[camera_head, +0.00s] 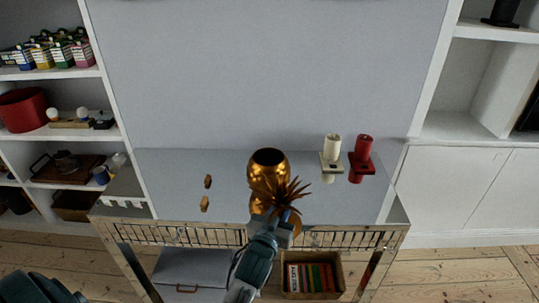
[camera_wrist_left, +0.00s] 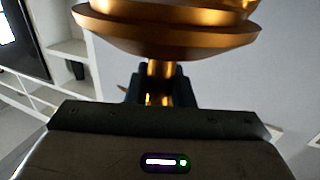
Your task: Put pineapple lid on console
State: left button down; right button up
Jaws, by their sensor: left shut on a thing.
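The gold pineapple body (camera_head: 268,160) stands on the grey console top (camera_head: 165,190), its dark round opening uncovered. The spiky bronze-gold pineapple lid (camera_head: 280,190) is just in front of the body in the head view and overlaps its lower part. My left gripper (camera_head: 268,220) is shut on the lid, over the front part of the console. In the left wrist view, a wide gold rounded part of the lid (camera_wrist_left: 165,35) fills the top, with a narrow gold stem between the fingers (camera_wrist_left: 160,88). The lid's height above the console is unclear. My right gripper is not seen.
A cream candle (camera_head: 332,147) and a red candle (camera_head: 362,150) stand on holders right of the pineapple. Two small gold-brown pieces (camera_head: 207,182) show to its left. A decorated rail (camera_head: 180,232) runs along the console's front. Shelves (camera_head: 70,135) flank both sides.

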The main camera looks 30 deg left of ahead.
pick_arm(q)
jog(key=w+a+r+n+g+y+p, duration=0.1)
jog(key=w+a+r+n+y, duration=0.3)
jog(key=w+a+r, duration=0.4)
jog(key=shift+w+a+g+y, duration=0.45)
jog(key=shift+a+y, duration=0.2)
jog(key=shift+y, duration=0.25)
